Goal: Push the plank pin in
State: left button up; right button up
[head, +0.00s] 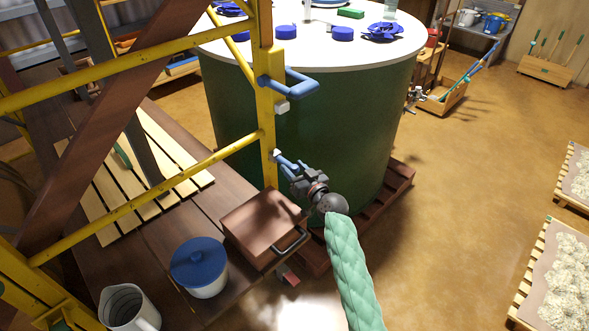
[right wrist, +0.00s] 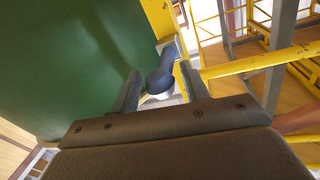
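The plank pin (head: 287,161) is a blue handle at the yellow upright post, low down beside the green tank. In the right wrist view the blue pin (right wrist: 165,75) shows a rounded end facing me. My right gripper (head: 291,176) is right at the pin in the head view. In the right wrist view my right gripper (right wrist: 160,82) has its fingers apart, one on each side of the pin's end, with small gaps showing. How far the pin sits in its hole is hidden. My left gripper is not in view.
A second blue handle (head: 292,84) sits higher on the yellow post (head: 266,120). A brown box (head: 262,222) with a metal handle stands just below my right gripper, near a blue-lidded pot (head: 199,262). The green tank (head: 330,120) is close behind.

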grip_shut()
jog(key=shift+w+a, duration=0.35)
jog(key=shift+w, duration=0.05)
jog(key=shift+b+x, duration=0.4)
jog(key=shift+x, duration=0.7)
jog(key=shift+o, duration=1.1)
grip_release()
jog(key=shift+a, duration=0.25)
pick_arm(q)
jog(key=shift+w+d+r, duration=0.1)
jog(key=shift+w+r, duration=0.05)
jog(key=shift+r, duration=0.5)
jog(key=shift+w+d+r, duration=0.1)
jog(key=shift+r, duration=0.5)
pick_arm(e)
jog(key=shift+s, duration=0.1)
